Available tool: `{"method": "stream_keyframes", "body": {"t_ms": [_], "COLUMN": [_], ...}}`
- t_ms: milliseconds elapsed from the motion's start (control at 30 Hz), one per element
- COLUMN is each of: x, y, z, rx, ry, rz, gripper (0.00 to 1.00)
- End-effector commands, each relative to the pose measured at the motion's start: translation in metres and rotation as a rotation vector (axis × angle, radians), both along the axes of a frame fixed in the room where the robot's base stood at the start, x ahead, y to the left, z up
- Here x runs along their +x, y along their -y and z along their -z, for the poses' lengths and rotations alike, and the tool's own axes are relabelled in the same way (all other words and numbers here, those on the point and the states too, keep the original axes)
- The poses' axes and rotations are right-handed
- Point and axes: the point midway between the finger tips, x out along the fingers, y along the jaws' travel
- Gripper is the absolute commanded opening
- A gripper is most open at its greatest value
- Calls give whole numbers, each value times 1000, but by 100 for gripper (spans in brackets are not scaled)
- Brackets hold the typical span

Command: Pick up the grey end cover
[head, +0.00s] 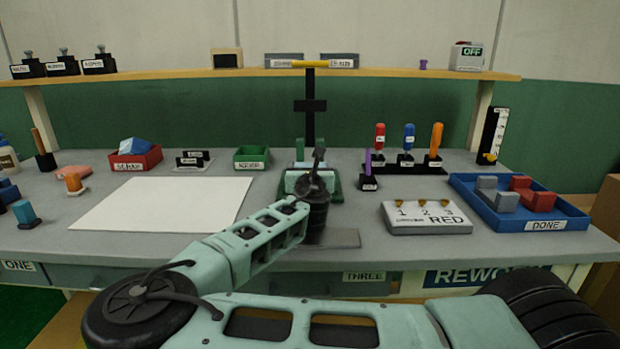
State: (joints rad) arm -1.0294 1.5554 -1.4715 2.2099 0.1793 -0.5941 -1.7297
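My gripper (318,160) is over the middle of the bench, seen from behind. My wrist hides its fingertips and whatever is between them. Just behind it is a dark green fixture (337,193) with a pale part on it, mostly covered by my gripper. Two grey blocks, an upper one (487,183) and a lower one (507,201), lie in the blue tray (494,221) marked DONE at the right, beside red blocks (540,201). I cannot tell whether either is the grey end cover. A flat grey plate (340,239) lies at the front edge below my wrist.
A pale board (427,228) marked RED with several yellow clips lies right of centre. Upright screwdrivers (408,138) stand behind it. A white sheet (165,205) covers the left middle. A red bin (135,162) and a green bin (251,160) stand farther back.

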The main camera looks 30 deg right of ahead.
Motion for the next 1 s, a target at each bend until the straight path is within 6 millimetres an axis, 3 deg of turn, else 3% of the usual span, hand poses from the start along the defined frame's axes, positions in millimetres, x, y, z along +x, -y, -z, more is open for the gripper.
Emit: {"method": "stream_keyframes", "body": {"t_ms": [367, 800, 1000], "x": [0, 0, 0], "y": [0, 0, -1], "z": [-5, -82, -99], "rx": [0, 1, 0], "ry": [1, 3, 1], "rz": [0, -1, -1], "gripper": [52, 52, 52]}}
